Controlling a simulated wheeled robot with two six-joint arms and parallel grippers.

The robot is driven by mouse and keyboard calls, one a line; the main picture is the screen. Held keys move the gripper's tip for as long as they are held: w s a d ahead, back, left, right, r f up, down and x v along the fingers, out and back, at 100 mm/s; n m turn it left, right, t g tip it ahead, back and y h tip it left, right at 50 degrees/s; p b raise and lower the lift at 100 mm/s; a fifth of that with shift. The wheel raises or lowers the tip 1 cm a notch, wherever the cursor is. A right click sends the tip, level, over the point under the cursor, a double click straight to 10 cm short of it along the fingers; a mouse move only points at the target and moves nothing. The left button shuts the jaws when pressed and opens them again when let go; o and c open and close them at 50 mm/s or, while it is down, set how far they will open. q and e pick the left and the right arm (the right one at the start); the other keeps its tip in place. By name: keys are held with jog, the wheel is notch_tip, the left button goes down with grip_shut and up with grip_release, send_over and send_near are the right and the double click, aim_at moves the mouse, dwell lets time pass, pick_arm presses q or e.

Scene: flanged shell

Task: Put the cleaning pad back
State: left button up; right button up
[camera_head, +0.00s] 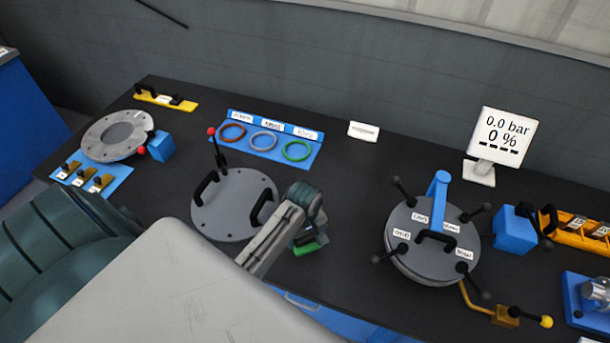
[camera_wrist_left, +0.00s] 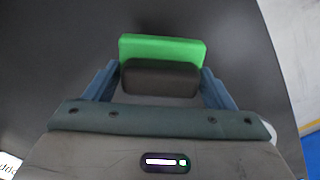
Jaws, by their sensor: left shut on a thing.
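The cleaning pad is a green block with a dark grip part. In the head view its green part (camera_head: 309,246) shows just below my left gripper (camera_head: 306,236). In the left wrist view the green pad (camera_wrist_left: 162,48) and its dark part sit between the two blue-grey fingers of the left gripper (camera_wrist_left: 160,80), which are shut on the dark part. The dark table top fills the view beyond it; I cannot tell whether the pad touches the table. My right gripper is in neither view.
A grey round plate with black handles (camera_head: 225,215) lies left of the gripper. A flanged shell with knobs (camera_head: 425,262) stands to the right. A blue tray with three rings (camera_head: 250,162) and a display (camera_head: 500,140) are behind. The table between plate and shell (camera_head: 345,190) is clear.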

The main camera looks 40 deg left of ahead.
aim_at(305, 243)
pick_arm(q)
notch_tip(305, 243, down, 4)
jog(key=shift+r, duration=0.25)
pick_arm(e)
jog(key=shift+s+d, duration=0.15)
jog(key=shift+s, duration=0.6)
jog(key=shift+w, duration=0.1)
pick_arm(q)
jog(key=o, duration=1)
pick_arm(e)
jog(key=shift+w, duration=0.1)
